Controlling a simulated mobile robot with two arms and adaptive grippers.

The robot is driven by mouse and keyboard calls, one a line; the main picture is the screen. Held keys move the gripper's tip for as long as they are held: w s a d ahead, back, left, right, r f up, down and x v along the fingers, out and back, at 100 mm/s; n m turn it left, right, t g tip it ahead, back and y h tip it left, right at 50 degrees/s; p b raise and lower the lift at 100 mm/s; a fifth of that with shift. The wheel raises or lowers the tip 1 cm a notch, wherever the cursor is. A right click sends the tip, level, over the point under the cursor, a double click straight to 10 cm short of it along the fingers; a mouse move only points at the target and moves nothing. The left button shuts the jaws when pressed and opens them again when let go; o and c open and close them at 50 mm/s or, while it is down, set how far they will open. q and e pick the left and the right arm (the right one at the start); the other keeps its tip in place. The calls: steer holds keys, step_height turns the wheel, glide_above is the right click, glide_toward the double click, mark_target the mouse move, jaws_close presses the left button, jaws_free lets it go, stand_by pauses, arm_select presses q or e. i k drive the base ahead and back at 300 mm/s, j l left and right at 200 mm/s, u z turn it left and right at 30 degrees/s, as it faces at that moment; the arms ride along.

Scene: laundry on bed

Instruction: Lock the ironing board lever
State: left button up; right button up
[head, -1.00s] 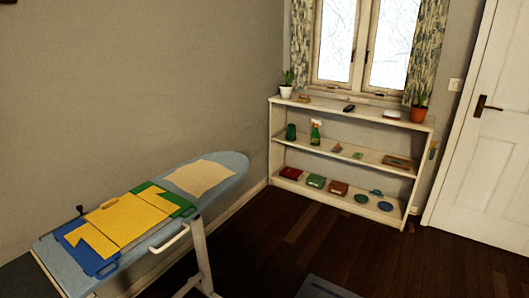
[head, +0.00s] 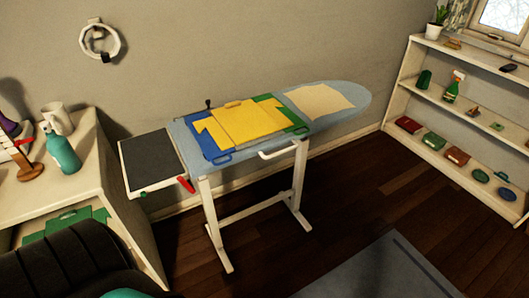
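The ironing board (head: 345,98) stands against the wall in the middle of the head view, on white legs. A small red lever (head: 186,184) sticks out below its left end, beside a dark pad in a white frame (head: 150,160). A white bar handle (head: 279,149) runs along its front edge, and a small black knob (head: 208,103) stands up at its back edge. A yellow garment (head: 246,122) lies on a blue and green folding panel on the board. I cannot tell whether the red lever is locked. Neither of my grippers is in view.
A white cabinet (head: 88,165) with a teal spray bottle (head: 62,150) stands at left. A dark ribbed shape (head: 65,265), unclear to me, fills the lower left corner. White shelves (head: 440,110) stand at right. A grey mat (head: 380,270) lies on otherwise clear floor in front.

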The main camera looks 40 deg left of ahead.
mark_target(187, 184)
steer(key=u, duration=1.85)
